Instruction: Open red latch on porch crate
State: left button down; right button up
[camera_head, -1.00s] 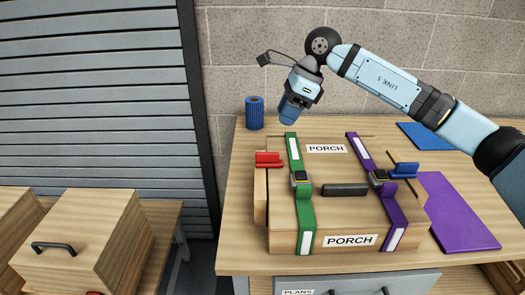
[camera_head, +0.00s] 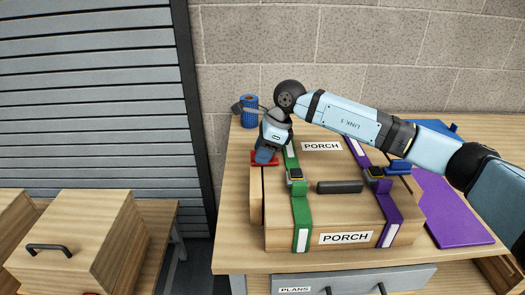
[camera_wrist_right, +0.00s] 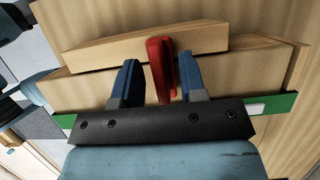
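The wooden porch crate (camera_head: 330,217) stands on the bench with PORCH labels on its top and front. Its red latch (camera_head: 254,158) is at the left side, partly hidden behind my right gripper (camera_head: 265,157). In the right wrist view the red latch (camera_wrist_right: 159,62) stands between the two blue fingers of my right gripper (camera_wrist_right: 160,80). The fingers are apart, with a gap on each side of the latch. A blue latch (camera_head: 398,167) sits at the crate's right side. My left gripper is not in view.
A green strap (camera_head: 301,212) and a purple strap (camera_head: 388,208) with buckles cross the crate. A black handle (camera_head: 339,187) lies between them. A blue roll (camera_head: 249,111) stands behind at left. A purple mat (camera_head: 455,212) lies at right. Another wooden crate (camera_head: 90,235) stands at lower left.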

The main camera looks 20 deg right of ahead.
grip_shut()
